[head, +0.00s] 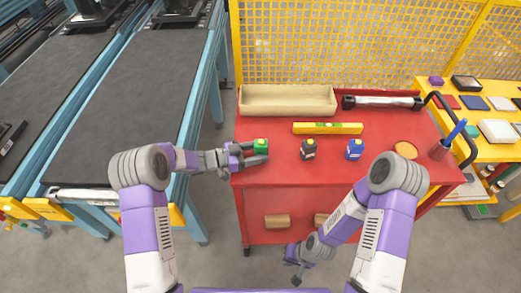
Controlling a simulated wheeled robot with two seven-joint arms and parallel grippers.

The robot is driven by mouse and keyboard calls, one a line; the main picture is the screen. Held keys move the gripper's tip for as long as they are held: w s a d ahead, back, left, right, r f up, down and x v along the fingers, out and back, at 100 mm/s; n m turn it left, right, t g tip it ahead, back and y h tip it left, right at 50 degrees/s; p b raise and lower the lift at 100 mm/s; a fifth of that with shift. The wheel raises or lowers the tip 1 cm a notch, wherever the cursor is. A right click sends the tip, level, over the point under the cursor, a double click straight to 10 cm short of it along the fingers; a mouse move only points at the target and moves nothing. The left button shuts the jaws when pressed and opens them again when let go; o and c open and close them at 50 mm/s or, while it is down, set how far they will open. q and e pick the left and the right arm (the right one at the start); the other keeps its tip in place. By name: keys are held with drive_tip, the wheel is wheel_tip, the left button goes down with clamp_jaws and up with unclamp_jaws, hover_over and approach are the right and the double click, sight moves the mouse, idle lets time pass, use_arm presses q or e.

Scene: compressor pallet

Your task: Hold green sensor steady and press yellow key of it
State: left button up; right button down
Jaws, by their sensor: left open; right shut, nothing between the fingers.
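The green sensor (261,148) with a yellow key on top stands near the left front edge of the red cart top (280,173). My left gripper (262,153) is open, with its fingers reaching in from the left on either side of the green sensor. Whether a finger touches the sensor cannot be told. My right gripper (297,279) is shut and empty, low in front of the cart and well below the sensor.
A dark sensor (308,150) and a blue sensor (354,150) stand to the right. A yellow level (328,128) and a beige tray (288,101) lie behind. A pen cup (440,149) stands at the right. Conveyors (120,85) are at left, yellow mesh fencing (350,45) behind.

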use_arm(q)
drive_tip(key=shift+d, duration=0.1)
drive_tip(key=c, duration=0.5)
drive_tip(key=shift+c, duration=0.2)
idle(1.9)
